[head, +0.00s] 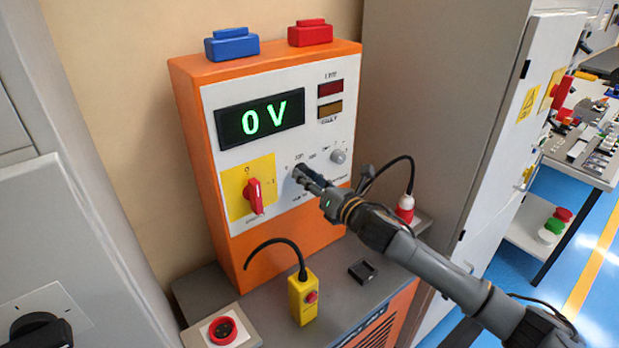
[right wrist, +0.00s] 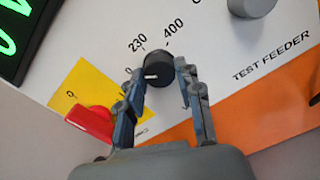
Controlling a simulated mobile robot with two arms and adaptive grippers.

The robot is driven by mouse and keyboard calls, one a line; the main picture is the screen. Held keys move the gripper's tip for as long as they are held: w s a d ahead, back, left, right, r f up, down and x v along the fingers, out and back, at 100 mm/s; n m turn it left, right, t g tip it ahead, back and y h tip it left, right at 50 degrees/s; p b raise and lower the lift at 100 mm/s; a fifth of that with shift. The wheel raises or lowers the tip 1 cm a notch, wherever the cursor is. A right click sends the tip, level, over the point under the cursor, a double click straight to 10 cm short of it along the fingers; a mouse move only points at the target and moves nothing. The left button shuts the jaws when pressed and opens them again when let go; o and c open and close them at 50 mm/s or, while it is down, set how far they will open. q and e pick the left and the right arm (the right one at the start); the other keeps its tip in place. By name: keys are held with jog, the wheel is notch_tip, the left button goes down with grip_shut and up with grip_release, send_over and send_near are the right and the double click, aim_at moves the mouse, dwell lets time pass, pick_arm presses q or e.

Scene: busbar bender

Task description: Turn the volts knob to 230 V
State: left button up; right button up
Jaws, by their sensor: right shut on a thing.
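The black volts knob (right wrist: 158,66) sits on the white panel of the orange test feeder (head: 190,130). In the right wrist view its white pointer line lies on the left side, toward the 0 mark; 230 is above it and 400 further right. My right gripper (right wrist: 158,73) is shut on the knob, one finger on each side. In the head view the right gripper (head: 302,172) reaches the panel from the right and largely hides the knob. The display (head: 262,118) reads 0 V in green. My left gripper is not in view.
A red rotary switch (head: 254,196) on a yellow plate is left of the knob, and a small grey knob (head: 338,157) is right of it. A yellow pendant (head: 303,298) and a red button box (head: 222,329) stand on the bench below. A tall grey cabinet (head: 440,110) is at right.

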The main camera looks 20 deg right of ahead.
jog(key=m+p, duration=0.2)
jog(key=m, duration=0.8)
jog(key=shift+r, duration=0.15)
jog(key=shift+m, duration=0.4)
jog(key=o, duration=1.2)
jog(key=shift+c, duration=0.2)
jog(key=v, duration=1.2)
